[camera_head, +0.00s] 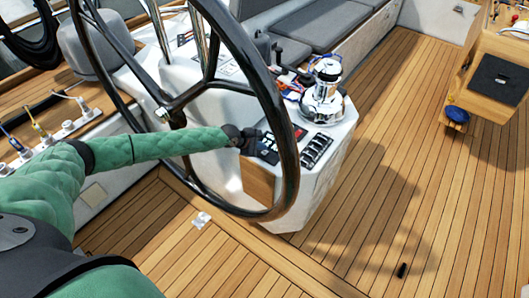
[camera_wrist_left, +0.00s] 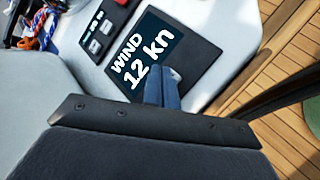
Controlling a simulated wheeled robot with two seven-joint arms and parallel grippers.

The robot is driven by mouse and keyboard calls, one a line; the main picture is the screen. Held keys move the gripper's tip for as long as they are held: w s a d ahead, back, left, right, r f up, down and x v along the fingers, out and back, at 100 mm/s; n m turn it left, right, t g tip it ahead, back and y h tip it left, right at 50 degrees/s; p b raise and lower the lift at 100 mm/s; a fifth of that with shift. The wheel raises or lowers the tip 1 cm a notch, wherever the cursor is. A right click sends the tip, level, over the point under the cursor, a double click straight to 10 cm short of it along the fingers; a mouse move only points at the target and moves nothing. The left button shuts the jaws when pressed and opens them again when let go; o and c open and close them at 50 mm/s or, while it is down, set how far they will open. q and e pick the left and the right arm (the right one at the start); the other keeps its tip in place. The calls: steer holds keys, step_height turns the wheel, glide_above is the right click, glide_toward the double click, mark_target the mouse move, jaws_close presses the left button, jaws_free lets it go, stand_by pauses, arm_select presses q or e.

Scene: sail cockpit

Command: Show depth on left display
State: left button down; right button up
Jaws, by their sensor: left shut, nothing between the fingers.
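The left display (camera_wrist_left: 150,50) is a dark panel on the console, and it reads "WIND 12 kn" in the left wrist view. In the head view the display (camera_head: 267,150) is partly hidden by my left gripper (camera_head: 250,140). In the left wrist view my left gripper (camera_wrist_left: 168,80) is shut and empty, with its fingertips over the lower right part of the display, near a small light key (camera_wrist_left: 176,74). I cannot tell whether they touch it. My right gripper is not in view.
The large black steering wheel (camera_head: 289,120) stands around my left forearm. Rocker switches (camera_head: 317,150) sit right of the display, and a chrome winch (camera_head: 326,90) with ropes stands behind. The teak deck (camera_head: 400,150) at the right is mostly clear.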

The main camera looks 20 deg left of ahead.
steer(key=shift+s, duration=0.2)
arm_select(q)
steer(key=shift+f, duration=0.25)
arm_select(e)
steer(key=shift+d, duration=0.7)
arm_select(q)
steer(key=shift+f, duration=0.1)
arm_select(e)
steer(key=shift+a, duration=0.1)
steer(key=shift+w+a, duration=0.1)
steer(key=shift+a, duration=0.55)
arm_select(q)
steer(key=shift+f, duration=0.15)
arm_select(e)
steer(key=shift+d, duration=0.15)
